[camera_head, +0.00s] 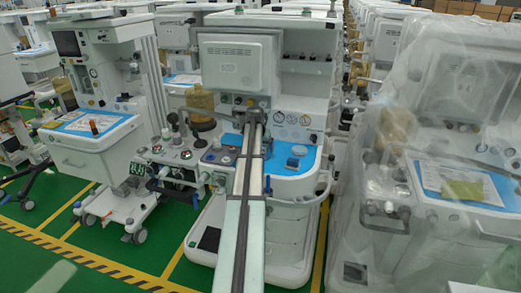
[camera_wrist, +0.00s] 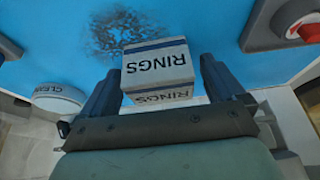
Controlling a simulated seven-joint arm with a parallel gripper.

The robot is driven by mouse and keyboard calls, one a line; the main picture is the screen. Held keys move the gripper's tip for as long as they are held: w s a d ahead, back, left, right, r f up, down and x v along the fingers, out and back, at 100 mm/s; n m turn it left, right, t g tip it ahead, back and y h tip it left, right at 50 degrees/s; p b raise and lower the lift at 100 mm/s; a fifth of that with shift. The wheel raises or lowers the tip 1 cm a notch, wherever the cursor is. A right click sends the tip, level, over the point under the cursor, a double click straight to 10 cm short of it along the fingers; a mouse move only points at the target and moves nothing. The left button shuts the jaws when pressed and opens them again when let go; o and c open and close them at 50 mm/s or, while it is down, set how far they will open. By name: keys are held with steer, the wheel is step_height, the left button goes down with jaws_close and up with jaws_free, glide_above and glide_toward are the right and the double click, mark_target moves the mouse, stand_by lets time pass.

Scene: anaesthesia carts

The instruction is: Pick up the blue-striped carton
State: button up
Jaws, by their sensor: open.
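The blue-striped carton (camera_wrist: 158,68) is a small pale box marked RINGS with a dark blue stripe along its edge. In the wrist view it is between the two dark fingers of my gripper (camera_wrist: 160,75), on or just above a blue surface (camera_wrist: 215,25). The fingers are open on either side of it, with a narrow gap showing at the right; contact at the left is unclear. In the head view my gripper (camera_head: 254,118) is over the cart's blue worktop (camera_head: 292,184), and I cannot make out the carton there.
A white round tub (camera_wrist: 60,100) with CLEAN lettering is left of my gripper in the wrist view. A dark fitting with a red part (camera_wrist: 308,30) is at the upper right. The cart's upright cabinet (camera_head: 238,65) rises behind the worktop.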

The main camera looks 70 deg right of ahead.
steer(key=shift+c, duration=0.4)
steer(key=c, duration=1.1)
steer(key=shift+r, duration=0.15)
